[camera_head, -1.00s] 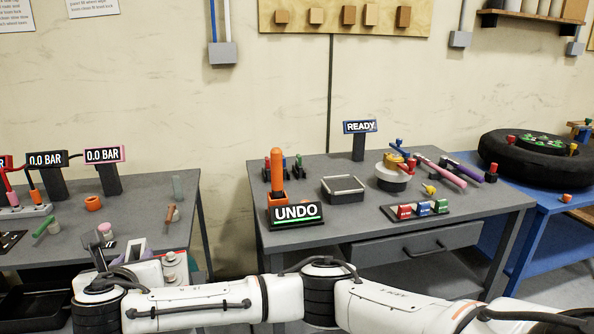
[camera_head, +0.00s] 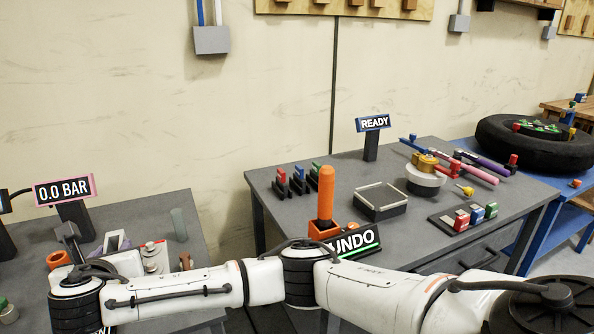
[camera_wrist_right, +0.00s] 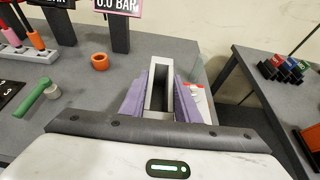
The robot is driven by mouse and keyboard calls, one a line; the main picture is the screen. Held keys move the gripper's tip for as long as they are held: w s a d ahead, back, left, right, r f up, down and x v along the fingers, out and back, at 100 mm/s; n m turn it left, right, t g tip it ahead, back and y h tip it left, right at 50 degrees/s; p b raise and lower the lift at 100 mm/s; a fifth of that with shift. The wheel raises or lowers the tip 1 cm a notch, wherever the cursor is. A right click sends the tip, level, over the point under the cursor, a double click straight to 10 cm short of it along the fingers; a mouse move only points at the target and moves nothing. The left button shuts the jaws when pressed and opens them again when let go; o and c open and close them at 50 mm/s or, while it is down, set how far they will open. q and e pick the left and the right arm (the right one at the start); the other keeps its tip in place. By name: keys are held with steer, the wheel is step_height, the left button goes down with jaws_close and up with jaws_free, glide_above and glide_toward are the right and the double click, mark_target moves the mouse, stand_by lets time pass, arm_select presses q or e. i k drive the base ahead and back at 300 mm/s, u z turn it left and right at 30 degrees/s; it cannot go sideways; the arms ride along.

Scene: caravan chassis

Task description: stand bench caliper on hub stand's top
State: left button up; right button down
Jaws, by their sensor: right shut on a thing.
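My right gripper (camera_head: 114,242) is low at the left of the head view, over the left bench. In the right wrist view its purple fingers (camera_wrist_right: 160,95) are shut on a grey hollow block, probably the bench caliper (camera_wrist_right: 162,64), which points away from the wrist. Whether it touches the bench is unclear. My left gripper is not in view.
The left bench carries an orange ring (camera_wrist_right: 100,62) and a green-handled tool (camera_wrist_right: 38,97). The middle bench (camera_head: 300,222) holds an orange-handled lever (camera_head: 326,193), a square tray (camera_head: 379,213), a READY sign (camera_head: 372,123) and coloured blocks. A gap separates the benches.

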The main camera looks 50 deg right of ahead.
mark_target(314, 213)
steer(key=z, duration=0.75)
steer(key=i, duration=0.95)
steer(key=z, duration=0.75)
